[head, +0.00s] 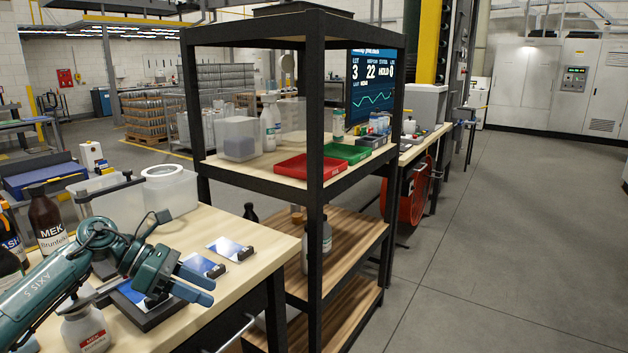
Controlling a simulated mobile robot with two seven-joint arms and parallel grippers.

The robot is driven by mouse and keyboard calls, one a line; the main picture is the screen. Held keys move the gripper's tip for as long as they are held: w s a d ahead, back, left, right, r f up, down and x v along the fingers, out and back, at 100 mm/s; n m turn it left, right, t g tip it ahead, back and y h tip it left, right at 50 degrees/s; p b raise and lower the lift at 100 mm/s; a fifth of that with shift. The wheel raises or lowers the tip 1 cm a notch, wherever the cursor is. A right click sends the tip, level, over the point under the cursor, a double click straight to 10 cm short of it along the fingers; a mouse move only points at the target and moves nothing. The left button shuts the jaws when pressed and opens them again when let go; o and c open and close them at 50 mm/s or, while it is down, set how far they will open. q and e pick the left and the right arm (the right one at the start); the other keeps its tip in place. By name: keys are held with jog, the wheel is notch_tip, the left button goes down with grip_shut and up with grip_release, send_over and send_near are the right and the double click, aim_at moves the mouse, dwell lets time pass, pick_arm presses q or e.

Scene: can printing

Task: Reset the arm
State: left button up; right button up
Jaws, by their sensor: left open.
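My left arm comes in from the lower left of the head view, teal with black joints. Its gripper (197,284) is open and empty, with two teal fingers pointing right above the front edge of the wooden workbench (262,228). Below it is a dark pad or tray (150,318) with a blue sheet, partly hidden by my wrist. My right gripper does not show.
A black shelf rack (317,110) stands right of the bench, with a red tray (309,167) and a green tray (346,153). An MEK bottle (47,222) and a small white bottle (86,328) are near my arm. The floor at right is clear.

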pick_arm(q)
jog(key=s+d+f+n+t+h+p, duration=0.1)
jog(key=s+d+n+t+h, duration=0.1)
jog(key=d+n+t, duration=0.3)
jog(key=s+d+f+n+t+h, duration=0.1)
jog(key=s+d+n+h, duration=0.1)
jog(key=d+n, duration=0.3)
jog(key=s+d+f+n+t+h+p, duration=0.1)
jog(key=s+d+f+n+t+h, duration=0.15)
jog(key=n, duration=0.45)
jog(key=s+a+f+n+y+p, duration=0.1)
jog(key=s+f+n+y, duration=0.6)
jog(key=n, duration=0.7)
jog(key=s+a+f+n+y+p, duration=0.1)
jog(key=s+a+f+n+y, duration=0.3)
jog(key=n, duration=1.1)
jog(key=s+f+t+y, duration=0.1)
jog(key=s+f+y, duration=0.2)
jog(key=s+f, duration=0.3)
jog(key=shift+s+a+f+n, duration=0.25)
jog(key=shift+s+f+n, duration=0.1)
jog(key=shift+s, duration=0.3)
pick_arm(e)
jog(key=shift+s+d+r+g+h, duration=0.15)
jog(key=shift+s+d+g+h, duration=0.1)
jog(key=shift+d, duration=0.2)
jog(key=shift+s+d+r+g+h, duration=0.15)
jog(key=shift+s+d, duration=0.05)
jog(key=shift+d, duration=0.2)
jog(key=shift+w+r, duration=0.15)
